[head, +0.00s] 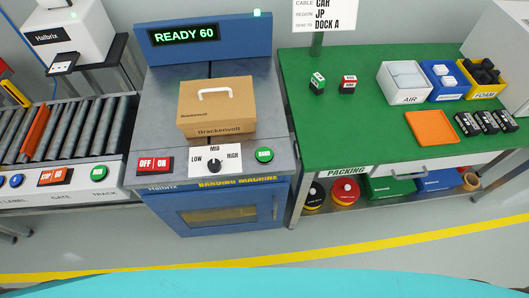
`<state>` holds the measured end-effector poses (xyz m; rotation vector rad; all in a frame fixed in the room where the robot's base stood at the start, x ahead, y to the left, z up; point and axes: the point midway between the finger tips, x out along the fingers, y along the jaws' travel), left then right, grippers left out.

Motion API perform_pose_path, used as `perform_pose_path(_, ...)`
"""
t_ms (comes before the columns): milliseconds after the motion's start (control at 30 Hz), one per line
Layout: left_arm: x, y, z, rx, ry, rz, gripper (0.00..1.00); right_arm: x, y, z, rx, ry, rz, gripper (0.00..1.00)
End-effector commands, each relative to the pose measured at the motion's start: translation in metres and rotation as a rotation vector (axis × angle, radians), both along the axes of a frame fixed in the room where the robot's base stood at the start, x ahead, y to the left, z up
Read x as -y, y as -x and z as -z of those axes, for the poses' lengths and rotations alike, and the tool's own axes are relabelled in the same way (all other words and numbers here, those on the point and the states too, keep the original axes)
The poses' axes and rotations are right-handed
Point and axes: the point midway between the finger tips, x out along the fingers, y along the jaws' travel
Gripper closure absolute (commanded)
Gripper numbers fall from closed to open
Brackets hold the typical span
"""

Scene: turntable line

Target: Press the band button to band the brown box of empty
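The brown box (216,106), printed "Brackenvolt" and with a white handle on top, sits closed on the steel top of the banding machine (276,150). No band shows around it. The green band button (264,155) is at the right of the machine's front panel, to the right of the LOW/MID/HIGH dial (214,166). Red OFF and ON switches (155,164) are at the left. The display (184,35) reads "READY 60", and a green lamp (257,13) is lit above it. Neither of my grippers is in view.
A roller conveyor (75,130) with an orange bar stands at the left, below a white Halbrix printer (65,35). A green packing table (340,120) at the right holds bins, an orange tray (432,127) and small boxes. The floor in front is clear.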

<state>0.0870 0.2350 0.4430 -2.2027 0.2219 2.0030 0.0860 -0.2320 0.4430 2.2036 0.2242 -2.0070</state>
Motion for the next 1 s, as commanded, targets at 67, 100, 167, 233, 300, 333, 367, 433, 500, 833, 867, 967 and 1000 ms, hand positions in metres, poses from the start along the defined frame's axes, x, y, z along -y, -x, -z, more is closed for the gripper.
perform_pose_path(67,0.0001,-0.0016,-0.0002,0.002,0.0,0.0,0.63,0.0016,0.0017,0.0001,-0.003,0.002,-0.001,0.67)
perform_pose_path(100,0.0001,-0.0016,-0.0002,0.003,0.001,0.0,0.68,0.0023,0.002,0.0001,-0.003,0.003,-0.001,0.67)
perform_pose_path(167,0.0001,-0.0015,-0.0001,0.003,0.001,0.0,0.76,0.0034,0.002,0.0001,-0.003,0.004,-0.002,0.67)
perform_pose_path(233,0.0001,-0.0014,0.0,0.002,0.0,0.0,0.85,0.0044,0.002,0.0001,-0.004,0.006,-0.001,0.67)
perform_pose_path(300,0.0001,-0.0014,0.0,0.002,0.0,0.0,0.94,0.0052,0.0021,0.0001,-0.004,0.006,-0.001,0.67)
perform_pose_path(333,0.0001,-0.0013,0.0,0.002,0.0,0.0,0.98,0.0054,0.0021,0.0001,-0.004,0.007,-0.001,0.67)
perform_pose_path(367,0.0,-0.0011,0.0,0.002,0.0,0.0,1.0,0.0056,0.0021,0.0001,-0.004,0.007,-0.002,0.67)
perform_pose_path(433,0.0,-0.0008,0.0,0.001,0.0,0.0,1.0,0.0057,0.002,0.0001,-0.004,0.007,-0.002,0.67)
perform_pose_path(500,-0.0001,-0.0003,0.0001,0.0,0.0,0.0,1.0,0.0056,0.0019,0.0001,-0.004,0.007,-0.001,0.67)
perform_pose_path(833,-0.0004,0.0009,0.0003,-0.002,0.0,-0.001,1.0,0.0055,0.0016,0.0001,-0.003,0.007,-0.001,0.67)
perform_pose_path(867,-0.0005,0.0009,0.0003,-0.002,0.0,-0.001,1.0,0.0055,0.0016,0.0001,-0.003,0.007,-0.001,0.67)
perform_pose_path(967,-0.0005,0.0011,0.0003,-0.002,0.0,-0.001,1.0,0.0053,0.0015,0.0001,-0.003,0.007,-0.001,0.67)
perform_pose_path(1000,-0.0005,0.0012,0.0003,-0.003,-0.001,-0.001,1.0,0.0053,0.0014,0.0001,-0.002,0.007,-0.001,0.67)
